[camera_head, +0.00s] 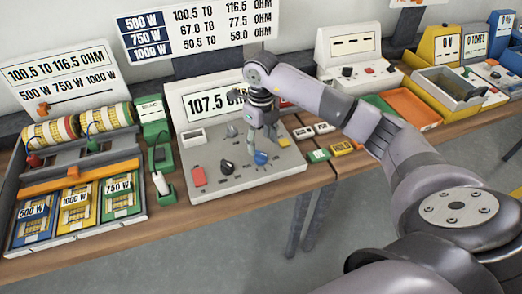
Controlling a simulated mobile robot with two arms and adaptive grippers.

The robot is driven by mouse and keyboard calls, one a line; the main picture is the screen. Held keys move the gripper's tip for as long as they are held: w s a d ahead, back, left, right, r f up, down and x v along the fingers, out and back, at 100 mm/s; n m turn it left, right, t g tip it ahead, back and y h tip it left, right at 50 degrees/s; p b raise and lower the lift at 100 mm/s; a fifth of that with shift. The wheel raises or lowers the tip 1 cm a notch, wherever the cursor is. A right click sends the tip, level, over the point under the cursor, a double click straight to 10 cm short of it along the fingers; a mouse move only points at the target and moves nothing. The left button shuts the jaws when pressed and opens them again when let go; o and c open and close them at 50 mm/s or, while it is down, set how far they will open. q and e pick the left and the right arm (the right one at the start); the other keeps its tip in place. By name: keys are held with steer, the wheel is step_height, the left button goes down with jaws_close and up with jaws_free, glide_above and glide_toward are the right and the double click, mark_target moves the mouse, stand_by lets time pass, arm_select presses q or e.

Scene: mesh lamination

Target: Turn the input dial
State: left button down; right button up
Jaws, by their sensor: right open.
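The test station (222,177) is a pale console on the wooden table. Its screen (211,104) reads 107.5 OHM, partly hidden by my right arm. On its top are a blue knob (261,158), a black knob (227,167), a grey knob (232,131) and a red button (198,176). I cannot tell which knob is the input dial. My right gripper (262,145) points down over the console, open, with its fingertips close above or beside the blue knob. Whether they touch it is not clear. My left gripper is not in view.
A tray on the left holds mesh rolls (104,118) and cards marked 500 W (33,211), 1000 W and 750 W. A green device (161,157) stands between it and the console. An orange tray (409,108) and a yellow machine (440,48) stand at right.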

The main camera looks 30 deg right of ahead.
mark_target(261, 152)
step_height(261, 152, down, 6)
steer(key=shift+f+p, duration=0.1)
steer(key=shift+p, duration=0.35)
steer(key=shift+c, duration=0.3)
steer(key=c, duration=1.1)
steer(key=shift+m, duration=0.3)
steer(key=m, duration=0.3)
steer(key=shift+b, duration=0.35)
steer(key=shift+w+r+m, duration=0.1)
steer(key=shift+r+m, duration=0.1)
steer(key=shift+m, duration=1.8)
